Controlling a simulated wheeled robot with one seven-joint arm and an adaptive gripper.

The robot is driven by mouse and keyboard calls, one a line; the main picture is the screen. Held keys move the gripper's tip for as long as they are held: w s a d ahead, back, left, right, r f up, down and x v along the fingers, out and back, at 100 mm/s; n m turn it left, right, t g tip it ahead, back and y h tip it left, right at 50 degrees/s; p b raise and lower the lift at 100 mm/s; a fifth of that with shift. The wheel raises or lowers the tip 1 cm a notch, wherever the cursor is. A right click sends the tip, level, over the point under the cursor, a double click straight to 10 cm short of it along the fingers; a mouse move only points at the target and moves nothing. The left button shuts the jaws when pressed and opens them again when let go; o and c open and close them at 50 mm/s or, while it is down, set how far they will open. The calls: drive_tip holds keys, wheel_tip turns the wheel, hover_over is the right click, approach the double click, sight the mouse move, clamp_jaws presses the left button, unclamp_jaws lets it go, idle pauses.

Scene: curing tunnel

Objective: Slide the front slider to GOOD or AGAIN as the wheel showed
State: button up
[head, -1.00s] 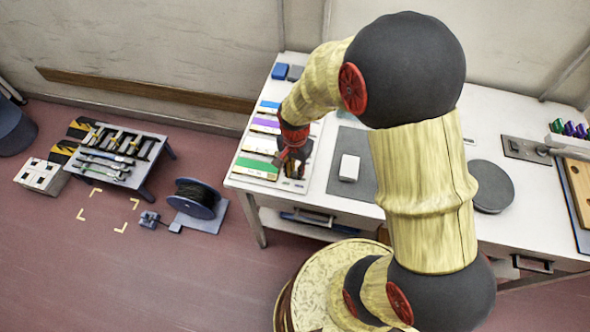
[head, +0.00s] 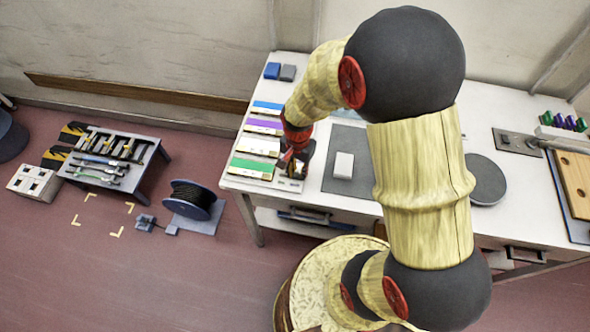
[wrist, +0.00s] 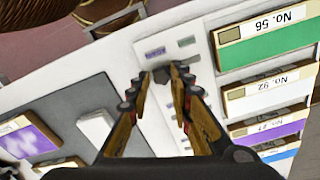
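A pale panel (wrist: 205,77) lies on the bench under my gripper, with a purplish label (wrist: 155,53) and a grey-green label (wrist: 186,41) too small to read. A small dark block (wrist: 162,74), perhaps the slider knob, sits between my fingertips. My gripper (wrist: 160,78) has its two fingers apart on either side of this block; I cannot tell whether they press on it. In the head view my gripper (head: 287,159) is low over the panel, beside the coloured cards. No wheel can be clearly made out.
Numbered cards with green (head: 252,165), white (head: 258,146), purple (head: 264,126) and blue (head: 268,107) bands lie beside the panel. A white block (head: 343,165) stands on a grey mat (head: 360,140). A dark disc (head: 487,180) lies at the right. A purple-and-white card (wrist: 30,140) shows in the wrist view.

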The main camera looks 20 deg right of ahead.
sight(298, 174)
drive_tip(key=o, duration=0.4)
drive_tip(key=shift+d, duration=0.1)
drive_tip(key=shift+r, duration=0.1)
wheel_tip(298, 174, up, 12)
idle(0.5)
idle(0.5)
drive_tip(key=s+a+r+n+t, duration=0.1)
drive_tip(key=s+r+n+t, duration=0.1)
drive_tip(key=s+r+n, duration=0.3)
drive_tip(key=s+a+r+n+t, duration=0.1)
drive_tip(key=s+r+n+t, duration=0.2)
drive_tip(key=r, duration=1)
drive_tip(key=s+n, duration=0.2)
drive_tip(key=s, duration=0.3)
drive_tip(key=shift+a+r+n+t+b, duration=0.25)
drive_tip(key=shift+n+t+b, duration=0.05)
drive_tip(key=shift+n+b, duration=0.1)
